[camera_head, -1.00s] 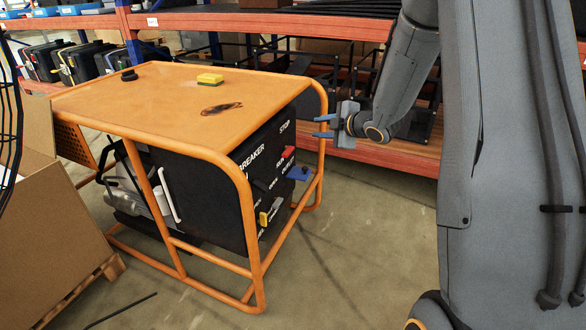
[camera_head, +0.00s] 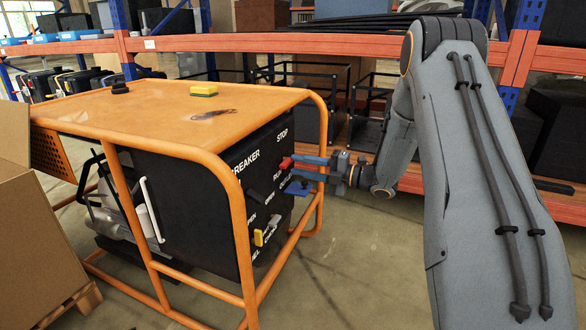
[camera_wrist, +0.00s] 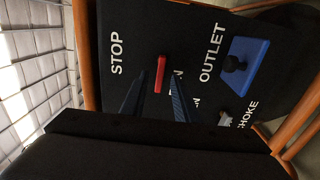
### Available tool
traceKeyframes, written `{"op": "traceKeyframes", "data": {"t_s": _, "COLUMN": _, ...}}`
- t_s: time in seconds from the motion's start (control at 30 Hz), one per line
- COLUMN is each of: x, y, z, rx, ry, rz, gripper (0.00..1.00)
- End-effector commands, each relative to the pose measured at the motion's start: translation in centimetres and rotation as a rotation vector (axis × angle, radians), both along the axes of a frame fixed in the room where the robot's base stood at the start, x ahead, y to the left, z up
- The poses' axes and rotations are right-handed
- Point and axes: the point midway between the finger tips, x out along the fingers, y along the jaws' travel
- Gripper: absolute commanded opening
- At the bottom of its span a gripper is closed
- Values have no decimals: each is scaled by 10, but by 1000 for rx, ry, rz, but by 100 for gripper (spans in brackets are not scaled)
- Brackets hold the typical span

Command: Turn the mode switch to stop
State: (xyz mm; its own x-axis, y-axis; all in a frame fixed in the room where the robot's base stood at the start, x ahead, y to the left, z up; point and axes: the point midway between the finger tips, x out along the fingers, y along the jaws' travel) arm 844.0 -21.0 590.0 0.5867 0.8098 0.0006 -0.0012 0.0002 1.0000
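The mode switch is a red lever (camera_head: 286,163) on the generator's black panel (camera_head: 200,205), between the STOP and RUN lettering. In the wrist view, the red lever (camera_wrist: 161,74) lies ahead of my fingertips, its near end close to the gap between them. STOP is to its left there, and RUN is partly hidden by a finger. My gripper (camera_head: 295,166) reaches to the panel from the right. Its two fingers are spread apart, and it also shows in the wrist view (camera_wrist: 157,92). I cannot tell whether a finger touches the lever.
The orange frame (camera_head: 236,215) has bars around the panel, close to my gripper. A blue outlet plate (camera_wrist: 246,64) with a black plug and a grey choke knob (camera_wrist: 225,117) are near the lever. A yellow lever (camera_head: 259,238) sits lower. A yellow sponge (camera_head: 204,90) lies on top.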

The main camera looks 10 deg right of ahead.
Motion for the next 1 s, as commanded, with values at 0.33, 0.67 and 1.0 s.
{"op": "traceKeyframes", "data": {"t_s": 0.33, "x": 16, "y": 21, "z": 0, "rx": 0, "ry": 1, "rz": -1, "gripper": 28}}
{"op": "traceKeyframes", "data": {"t_s": 0.67, "x": 16, "y": 21, "z": 0, "rx": 0, "ry": 1, "rz": -1, "gripper": 8}}
{"op": "traceKeyframes", "data": {"t_s": 1.0, "x": 16, "y": 21, "z": 1, "rx": 7, "ry": 12, "rz": -1, "gripper": 0}}
